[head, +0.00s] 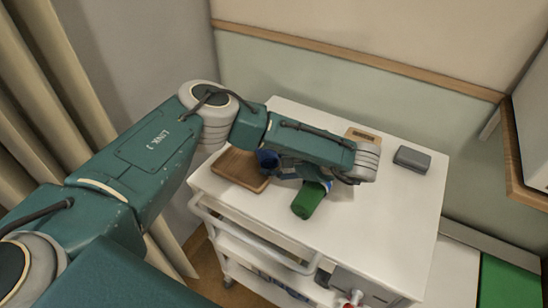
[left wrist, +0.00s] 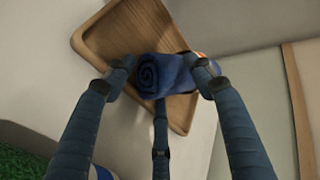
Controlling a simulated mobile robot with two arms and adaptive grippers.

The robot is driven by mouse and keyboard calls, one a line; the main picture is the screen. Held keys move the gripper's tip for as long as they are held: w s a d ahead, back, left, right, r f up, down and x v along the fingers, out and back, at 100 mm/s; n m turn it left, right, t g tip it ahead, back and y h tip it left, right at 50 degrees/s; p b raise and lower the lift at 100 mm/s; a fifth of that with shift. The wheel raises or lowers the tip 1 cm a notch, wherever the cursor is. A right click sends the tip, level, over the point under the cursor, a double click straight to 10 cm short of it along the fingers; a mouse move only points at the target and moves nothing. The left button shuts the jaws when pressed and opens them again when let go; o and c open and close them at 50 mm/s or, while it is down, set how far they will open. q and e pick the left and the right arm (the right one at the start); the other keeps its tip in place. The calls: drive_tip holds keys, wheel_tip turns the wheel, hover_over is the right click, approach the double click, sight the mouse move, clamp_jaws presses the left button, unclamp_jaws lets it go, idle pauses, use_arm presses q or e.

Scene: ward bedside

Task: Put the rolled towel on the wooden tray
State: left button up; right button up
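The rolled towel (left wrist: 160,75) is dark blue with a spiral end. In the left wrist view it is between the fingers of my left gripper (left wrist: 165,72), which look closed on its sides. In the head view the towel (head: 267,160) shows as a small blue patch at the fingertips of my left gripper (head: 276,167). The wooden tray (head: 236,170) lies on the left part of the white cart top; it also shows behind the towel in the left wrist view (left wrist: 110,40). I cannot tell whether the towel touches the tray. My right gripper is not in view.
A green cylindrical thing (head: 307,201) with a blue and white part lies near the cart's front, below my left gripper. A grey case (head: 412,158) and a small wooden item (head: 363,135) are at the back right. The cart top's (head: 385,225) right front is clear.

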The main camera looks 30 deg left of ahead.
use_arm(q)
drive_tip(key=shift+o, duration=0.5)
drive_tip(key=shift+f, duration=0.25)
drive_tip(key=shift+d, duration=0.1)
drive_tip(key=b+v, duration=0.2)
drive_tip(key=v, duration=1)
drive_tip(key=shift+r, duration=0.15)
